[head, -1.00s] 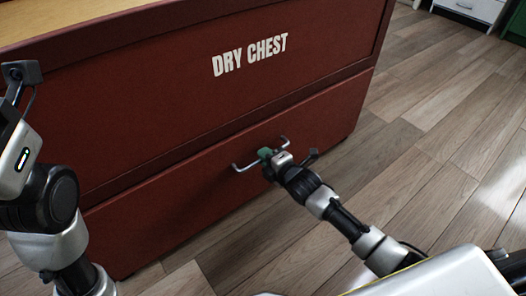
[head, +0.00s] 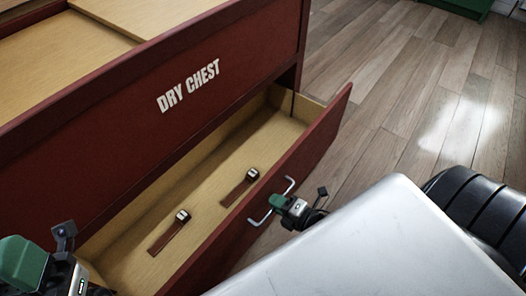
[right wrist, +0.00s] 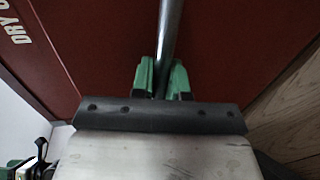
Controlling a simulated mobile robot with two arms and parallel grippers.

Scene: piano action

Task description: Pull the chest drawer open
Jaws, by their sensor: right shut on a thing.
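The red dry chest (head: 95,140) has its lower drawer (head: 318,148) pulled out, showing a pale wooden interior. The drawer's metal bar handle (head: 291,184) is on its front face. My right gripper (head: 279,201) is shut on the handle; in the right wrist view its green fingers (right wrist: 163,80) stand on either side of the metal bar (right wrist: 168,35). My left gripper (head: 35,265) is at the lower left corner, partly cut off, with a green finger pad showing; its opening cannot be made out.
Two small items with brown strips, a nearer one (head: 169,234) and a farther one (head: 240,188), lie apart on the drawer floor. Wood floor (head: 395,95) is clear to the right of the chest. A green cabinet (head: 462,8) stands at the back.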

